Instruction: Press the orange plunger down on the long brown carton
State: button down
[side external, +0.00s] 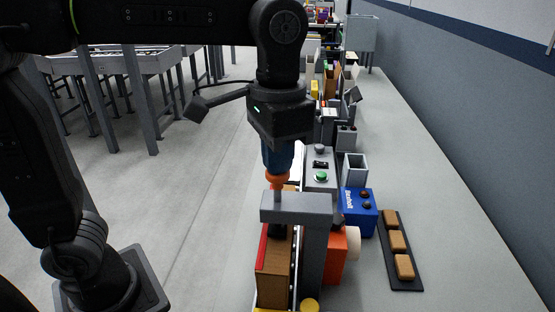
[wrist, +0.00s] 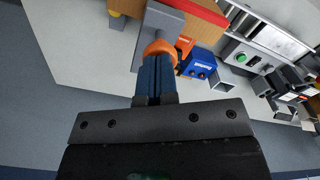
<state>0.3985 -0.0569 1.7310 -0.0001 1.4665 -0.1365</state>
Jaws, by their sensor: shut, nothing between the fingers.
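The long brown carton (side external: 272,272), with a red strip along its top edge, lies under a grey bracket (side external: 297,206). In the wrist view the fingertips (wrist: 156,62) overlap the plunger's knob (wrist: 160,48), and the carton (wrist: 200,8) shows beyond the bracket (wrist: 146,50).
Right of the bracket are an orange block (side external: 340,262), a blue box (side external: 359,210) and a black tray (side external: 400,250) with brown pieces. Behind stand a control box with a green button (side external: 321,177) and a grey open container (side external: 355,167). The bench's right side is clear.

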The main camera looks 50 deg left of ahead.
jog(key=shift+f, duration=0.35)
notch_tip(320, 180, up, 10)
jog(key=shift+f, duration=0.2)
dwell(1.0)
jog(key=s+a+f+n+t, duration=0.1)
jog(key=s+a+f+t, duration=0.1)
jog(key=s+a+f, duration=0.2)
jog(key=s+a+f+n+t, duration=0.2)
jog(key=a+f, duration=0.6)
jog(key=f, duration=0.4)
jog(key=shift+s+a+t, duration=0.25)
jog(key=shift+s+t, duration=0.55)
jog(key=shift+s, duration=0.3)
